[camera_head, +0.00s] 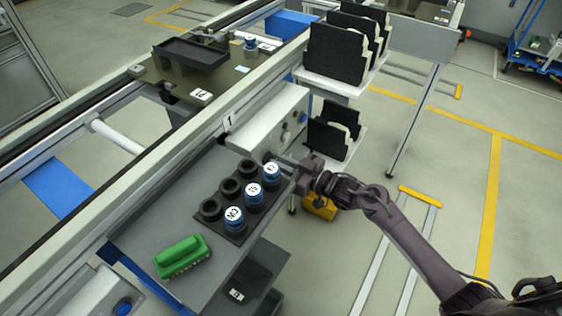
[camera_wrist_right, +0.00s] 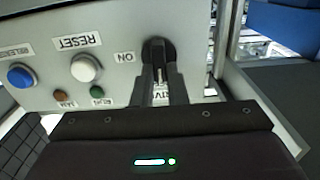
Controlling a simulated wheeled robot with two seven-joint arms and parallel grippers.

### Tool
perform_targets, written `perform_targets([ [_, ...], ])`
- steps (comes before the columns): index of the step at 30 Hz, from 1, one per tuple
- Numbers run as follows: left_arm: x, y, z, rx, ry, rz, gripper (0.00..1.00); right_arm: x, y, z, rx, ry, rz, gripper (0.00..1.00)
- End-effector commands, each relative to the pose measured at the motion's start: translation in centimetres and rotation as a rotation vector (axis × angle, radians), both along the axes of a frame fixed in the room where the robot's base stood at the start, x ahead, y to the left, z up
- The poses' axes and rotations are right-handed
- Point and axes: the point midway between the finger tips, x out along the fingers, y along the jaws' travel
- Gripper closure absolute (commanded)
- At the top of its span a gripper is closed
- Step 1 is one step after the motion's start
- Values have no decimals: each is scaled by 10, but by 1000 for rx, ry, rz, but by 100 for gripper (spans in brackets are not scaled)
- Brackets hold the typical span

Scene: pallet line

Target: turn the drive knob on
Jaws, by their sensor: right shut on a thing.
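The black drive knob (camera_wrist_right: 158,46) is on a light grey control panel (camera_wrist_right: 118,35) in the right wrist view, where the lettering appears upside down. The word ON stands to the left of the knob in that view; a second label is partly hidden behind my fingers. My right gripper (camera_wrist_right: 160,75) is shut on the knob, one finger on each side of its grip, which lies roughly upright in the picture. In the head view my right gripper (camera_head: 281,160) reaches from the right to the panel box (camera_head: 262,124). The left gripper is not in view.
The panel also has a white RESET button (camera_wrist_right: 85,67), a blue button (camera_wrist_right: 20,75) and small red and green lamps. Beside the gripper is a black holder with blue-capped cylinders (camera_head: 235,217). A green part (camera_head: 182,256) lies on the grey shelf. Black panels (camera_head: 335,52) stand behind.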

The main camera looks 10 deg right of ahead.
Motion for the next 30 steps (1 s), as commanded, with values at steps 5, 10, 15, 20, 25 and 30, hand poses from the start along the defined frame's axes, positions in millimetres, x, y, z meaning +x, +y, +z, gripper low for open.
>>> perform_targets([
  [5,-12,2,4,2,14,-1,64,1,-1,1,47,48,-1,100],
  [10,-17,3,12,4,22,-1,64,1,-1,2,131,133,-1,100],
  [15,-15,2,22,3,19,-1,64,2,-3,2,241,241,-2,100],
  [20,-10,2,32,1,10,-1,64,4,-4,1,349,348,-2,100],
  [25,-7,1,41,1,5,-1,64,5,-5,-1,465,463,-2,100],
  [30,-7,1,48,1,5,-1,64,5,-5,-2,580,576,-1,100],
])
